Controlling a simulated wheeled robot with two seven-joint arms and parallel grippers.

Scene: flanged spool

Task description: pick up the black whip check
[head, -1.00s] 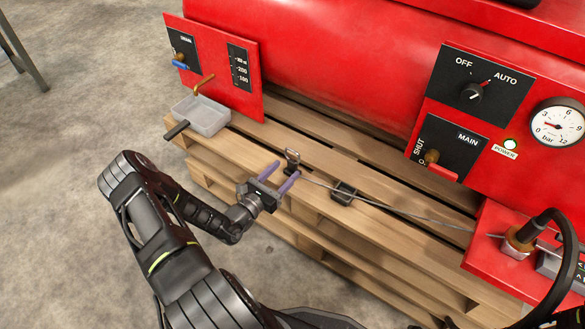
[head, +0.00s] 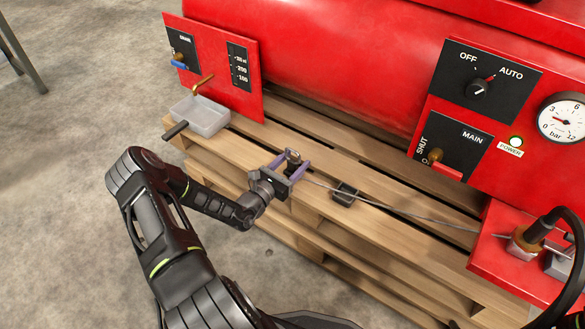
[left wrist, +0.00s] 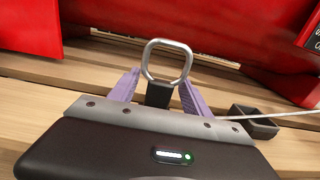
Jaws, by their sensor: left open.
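The whip check is a thin grey cable with a metal end loop and a black piece at the loop's base. The loop (head: 293,156) stands up at the pallet's front edge; it also shows in the left wrist view, with the black piece (left wrist: 159,95) below it. The cable runs right towards the red plate with the fitting. My left gripper (head: 291,163) is open, its purple fingers on either side of the loop end. In the left wrist view the black piece sits between the fingers (left wrist: 159,82), with gaps visible. My right gripper is not in view.
A small black block (head: 345,194) sits on the wooden pallet (head: 390,236) beside the cable. A grey tray (head: 203,117) stands under the brass spout at left. The red tank (head: 320,50) and its panels rise behind. A black hose (head: 577,265) hangs at right.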

